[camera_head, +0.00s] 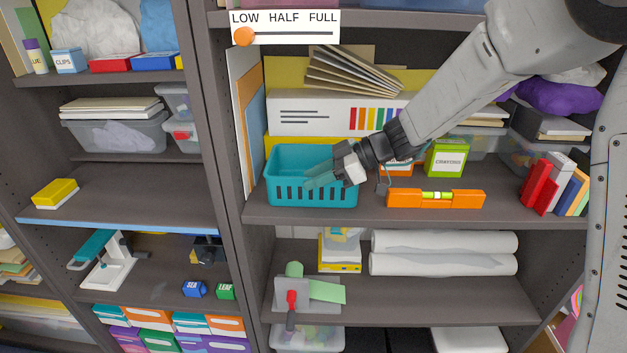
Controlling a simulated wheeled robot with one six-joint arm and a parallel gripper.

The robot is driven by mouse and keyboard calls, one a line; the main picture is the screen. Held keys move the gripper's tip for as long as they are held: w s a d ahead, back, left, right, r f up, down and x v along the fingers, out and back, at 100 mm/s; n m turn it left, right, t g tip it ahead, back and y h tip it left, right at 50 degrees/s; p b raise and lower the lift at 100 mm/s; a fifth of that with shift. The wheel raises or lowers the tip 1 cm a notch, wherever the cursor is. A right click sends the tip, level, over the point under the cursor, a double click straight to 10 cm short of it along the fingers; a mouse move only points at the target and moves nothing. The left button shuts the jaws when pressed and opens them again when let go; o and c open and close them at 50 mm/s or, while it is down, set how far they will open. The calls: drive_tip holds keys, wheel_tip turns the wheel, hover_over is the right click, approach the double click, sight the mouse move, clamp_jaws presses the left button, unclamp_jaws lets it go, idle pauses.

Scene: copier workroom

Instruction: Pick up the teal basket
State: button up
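The teal basket (287,190) stands upright on the middle shelf, at the shelf's left end, with slots along its front wall. My gripper (322,178) reaches in from the upper right, and its end overlaps the basket's right part in the picture. A greyish finger shape shows against the basket near its right side. I cannot tell whether the fingers touch the basket or how far apart they are.
An orange level (435,199) lies on the shelf right of the basket. A green crayons box (446,158) stands behind it. A white box with coloured stripes (320,116) is behind the basket. Red books (538,186) stand at the right. A shelf post (222,150) is left.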

drive_tip(key=shift+a+f, duration=0.3)
drive_tip(key=shift+a, duration=0.2)
clamp_jaws()
idle(1.0)
